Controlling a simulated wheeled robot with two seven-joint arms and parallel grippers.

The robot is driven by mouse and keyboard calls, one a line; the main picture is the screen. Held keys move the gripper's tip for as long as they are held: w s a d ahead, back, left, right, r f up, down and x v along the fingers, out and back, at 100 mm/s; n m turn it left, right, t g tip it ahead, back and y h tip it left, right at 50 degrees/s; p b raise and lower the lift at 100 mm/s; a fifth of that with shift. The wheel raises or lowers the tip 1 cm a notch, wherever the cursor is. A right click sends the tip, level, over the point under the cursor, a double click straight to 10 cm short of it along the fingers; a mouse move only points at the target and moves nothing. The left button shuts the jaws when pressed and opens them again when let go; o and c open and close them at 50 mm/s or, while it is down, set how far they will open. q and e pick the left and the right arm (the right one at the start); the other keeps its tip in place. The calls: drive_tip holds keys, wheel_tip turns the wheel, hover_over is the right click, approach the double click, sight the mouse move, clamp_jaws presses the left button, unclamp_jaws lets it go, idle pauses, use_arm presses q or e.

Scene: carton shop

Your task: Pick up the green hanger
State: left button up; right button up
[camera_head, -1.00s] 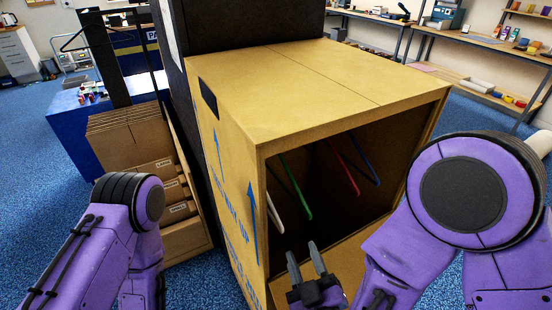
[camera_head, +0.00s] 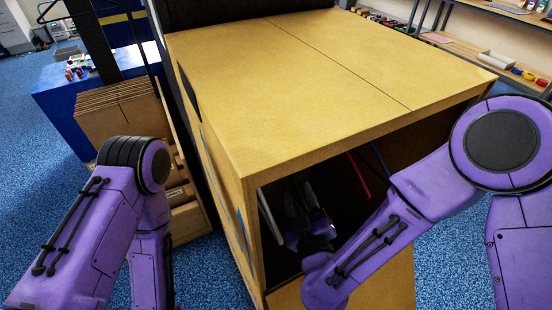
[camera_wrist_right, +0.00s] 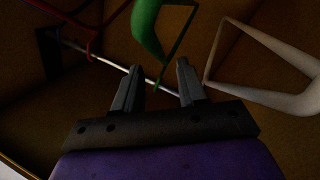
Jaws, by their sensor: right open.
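The green hanger (camera_wrist_right: 147,28) hangs inside the carton, at the top middle of the right wrist view. A thin part of it comes down toward the space between my fingertips; I cannot tell if it lies between them. My right gripper (camera_wrist_right: 158,74) is open and empty. In the head view the right gripper (camera_head: 303,196) is inside the carton's open front, and it mostly hides the green hanger. My left arm shows at the left, but its gripper is out of view.
The wardrobe carton (camera_head: 300,90) has a solid top above my right arm. A white hanger (camera_wrist_right: 262,80) is right of the green one, a red hanger (camera_wrist_right: 82,22) left. A blue hanger (camera_head: 378,158) hangs farther right in the head view. A metal rod (camera_wrist_right: 107,60) crosses behind my fingers.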

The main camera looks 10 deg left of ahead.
sight(294, 183)
drive_tip(key=p+x, duration=0.1)
drive_tip(key=x, duration=0.2)
drive_tip(key=shift+w+a, duration=0.1)
drive_tip(key=shift+a, duration=0.05)
drive_tip(key=shift+w, duration=0.35)
drive_tip(key=shift+a, duration=0.1)
clamp_jaws()
